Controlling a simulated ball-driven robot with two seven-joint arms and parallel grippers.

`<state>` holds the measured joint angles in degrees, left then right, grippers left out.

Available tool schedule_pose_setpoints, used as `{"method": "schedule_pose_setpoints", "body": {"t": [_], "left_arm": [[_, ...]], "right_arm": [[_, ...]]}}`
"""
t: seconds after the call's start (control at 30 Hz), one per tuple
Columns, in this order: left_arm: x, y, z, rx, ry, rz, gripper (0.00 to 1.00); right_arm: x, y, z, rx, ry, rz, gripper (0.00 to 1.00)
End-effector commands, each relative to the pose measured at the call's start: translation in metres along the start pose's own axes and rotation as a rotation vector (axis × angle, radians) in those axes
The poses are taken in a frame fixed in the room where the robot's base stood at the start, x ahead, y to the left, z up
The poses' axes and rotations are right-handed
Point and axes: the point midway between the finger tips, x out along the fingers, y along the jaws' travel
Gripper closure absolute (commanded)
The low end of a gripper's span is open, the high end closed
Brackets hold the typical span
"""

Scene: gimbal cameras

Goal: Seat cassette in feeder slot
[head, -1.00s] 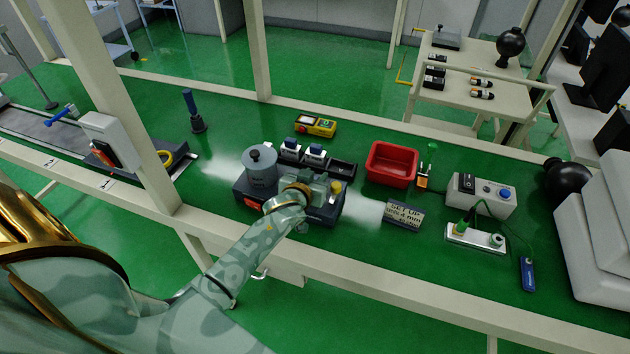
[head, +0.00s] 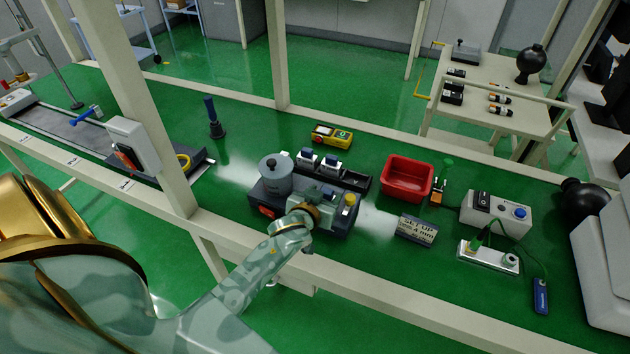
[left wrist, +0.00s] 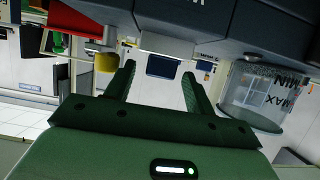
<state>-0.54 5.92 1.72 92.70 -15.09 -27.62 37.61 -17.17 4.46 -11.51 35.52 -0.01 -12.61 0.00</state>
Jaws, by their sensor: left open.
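The feeder (head: 268,205) is a dark block with a grey cylinder (head: 277,180) at its left and a yellow knob (head: 350,199) at its right. Behind it is a black rack (head: 355,181) with two white and blue cassettes (head: 331,165) standing in its left part. My left gripper (head: 324,196) is over the feeder's right part, and its fingertips are hard to see there. In the left wrist view its two dark green fingers (left wrist: 158,68) are apart. A blue piece (left wrist: 163,66) shows beyond the gap; I cannot tell whether it is a cassette. The slot is not clearly visible.
A yellow meter (head: 332,135) lies behind the rack. A red bin (head: 405,182), a sign block (head: 416,230) and a switch box (head: 495,212) stand to the right. A frame post (head: 150,120) rises at the left. Green bench surface is free between the bin and sign.

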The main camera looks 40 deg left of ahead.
Motion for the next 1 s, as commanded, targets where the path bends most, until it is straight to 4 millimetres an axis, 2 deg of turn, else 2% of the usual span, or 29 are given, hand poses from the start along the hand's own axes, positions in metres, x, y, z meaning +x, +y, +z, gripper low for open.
{"method": "schedule_pose_setpoints", "body": {"t": [0.03,0.1,0.2,0.33,0.5,1.0], "left_arm": [[-0.015,0.000,-0.003,-0.001,0.000,0.000,0.46],[-0.032,0.000,-0.003,-0.003,0.000,0.001,0.46],[-0.052,0.000,-0.003,-0.001,0.000,-0.001,0.46],[-0.069,0.000,-0.001,-0.001,-0.001,-0.001,0.46],[-0.077,-0.001,-0.001,0.001,0.000,-0.001,0.46],[-0.077,0.000,0.000,0.005,-0.002,-0.002,0.46]], "right_arm": [[-0.008,0.001,-0.002,0.000,0.004,0.002,1.00],[-0.013,0.001,-0.003,0.000,0.006,0.002,1.00],[-0.018,0.002,-0.004,0.001,0.009,0.003,1.00],[-0.021,0.002,-0.005,0.001,0.010,0.004,1.00],[-0.022,0.003,-0.005,0.001,0.010,0.005,1.00],[-0.021,0.004,-0.005,0.000,0.009,0.007,1.00]]}}
